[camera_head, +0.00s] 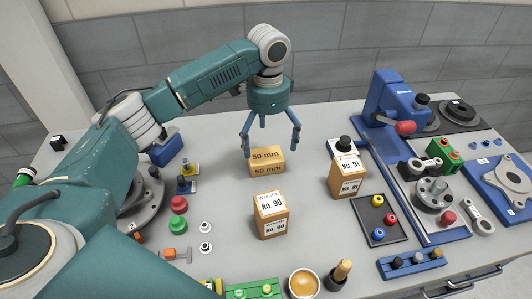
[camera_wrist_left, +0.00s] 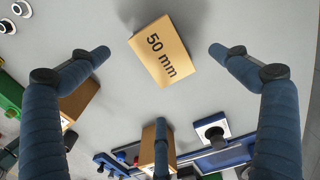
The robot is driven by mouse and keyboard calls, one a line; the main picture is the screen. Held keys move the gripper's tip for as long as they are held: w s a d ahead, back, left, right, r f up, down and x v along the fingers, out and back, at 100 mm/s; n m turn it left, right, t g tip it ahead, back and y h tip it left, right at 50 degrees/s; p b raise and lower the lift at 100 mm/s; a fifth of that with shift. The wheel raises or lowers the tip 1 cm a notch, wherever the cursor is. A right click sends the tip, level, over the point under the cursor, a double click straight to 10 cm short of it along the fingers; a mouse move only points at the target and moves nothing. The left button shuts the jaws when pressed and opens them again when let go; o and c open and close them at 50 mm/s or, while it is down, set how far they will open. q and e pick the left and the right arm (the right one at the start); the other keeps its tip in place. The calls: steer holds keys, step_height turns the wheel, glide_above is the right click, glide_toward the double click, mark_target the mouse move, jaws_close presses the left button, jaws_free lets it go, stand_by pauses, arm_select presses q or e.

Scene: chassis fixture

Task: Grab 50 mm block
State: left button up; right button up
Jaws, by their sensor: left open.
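The 50 mm block (camera_head: 267,160) is a tan box with dark "50 mm" lettering, resting on the grey bench near the middle. My left gripper (camera_head: 268,136) is open above the block, with its blue fingers spread and pointing down. The left wrist view shows the block (camera_wrist_left: 160,52) from above, turned at an angle between the two side fingers (camera_wrist_left: 157,52) with a gap on each side. A third finger shows lower in that view. I see no finger touching the block. My right gripper is not in view.
A box marked No. 90 (camera_head: 270,216) stands in front of the block, and a box marked No. 91 (camera_head: 347,176) stands to the right. A black tray (camera_head: 399,228) and blue fixtures (camera_head: 392,100) lie farther right. Bare bench lies between block and boxes.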

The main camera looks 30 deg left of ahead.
mark_target(266, 159)
arm_select(q)
steer(key=shift+s+d+f, duration=0.1)
steer(key=shift+s+f, duration=0.05)
steer(key=shift+f, duration=0.45)
steer(key=shift+s+f, duration=0.15)
steer(key=shift+f, duration=0.7)
step_height(266, 159, down, 4)
steer(key=shift+f+p, duration=0.15)
steer(key=shift+p, duration=0.85)
steer(key=shift+f, duration=0.55)
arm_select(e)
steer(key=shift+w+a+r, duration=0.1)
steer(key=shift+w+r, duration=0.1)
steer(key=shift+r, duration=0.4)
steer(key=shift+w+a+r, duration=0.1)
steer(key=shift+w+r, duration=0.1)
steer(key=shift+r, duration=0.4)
arm_select(q)
steer(key=shift+c, duration=1.3)
steer(key=c, duration=1.1)
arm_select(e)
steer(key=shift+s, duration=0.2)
